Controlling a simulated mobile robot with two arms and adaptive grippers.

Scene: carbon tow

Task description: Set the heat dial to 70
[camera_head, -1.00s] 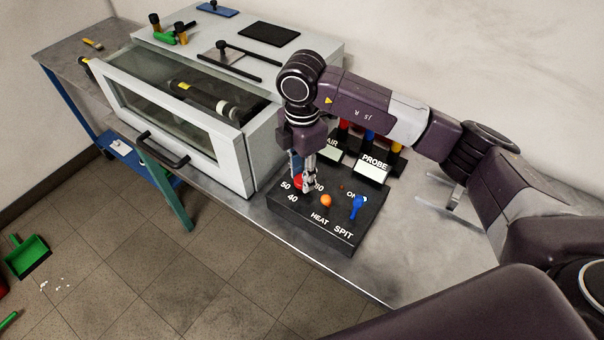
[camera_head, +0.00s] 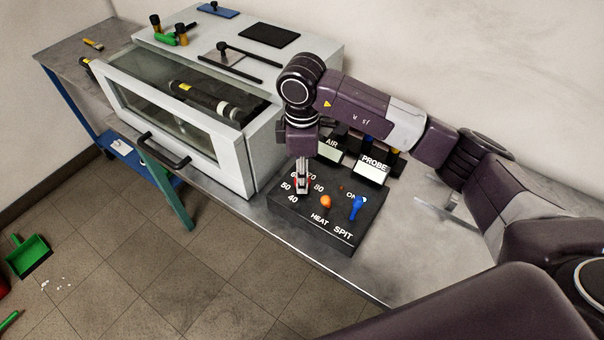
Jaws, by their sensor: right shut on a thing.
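The black control box (camera_head: 345,240) sits on the metal bench, with the labels HEAT and SPIT on its sloped face. The heat dial (camera_head: 297,182) shows as a bit of red at the box's left, ringed by the numbers 40, 50, 60, 70 and 80. My right gripper (camera_head: 302,187) points down from above and is shut on the dial. Its fingers cover most of the dial, so I cannot tell which number it points at. An orange knob (camera_head: 326,202) and a blue switch lever (camera_head: 357,207) sit right of it. My left gripper is not in view.
Small AIR (camera_head: 328,152) and PROBE (camera_head: 371,172) displays stand behind the box, partly behind my right arm. A grey glass-fronted cabinet (camera_head: 225,158) stands close on the left. The bench (camera_head: 385,265) is mostly bare to the right.

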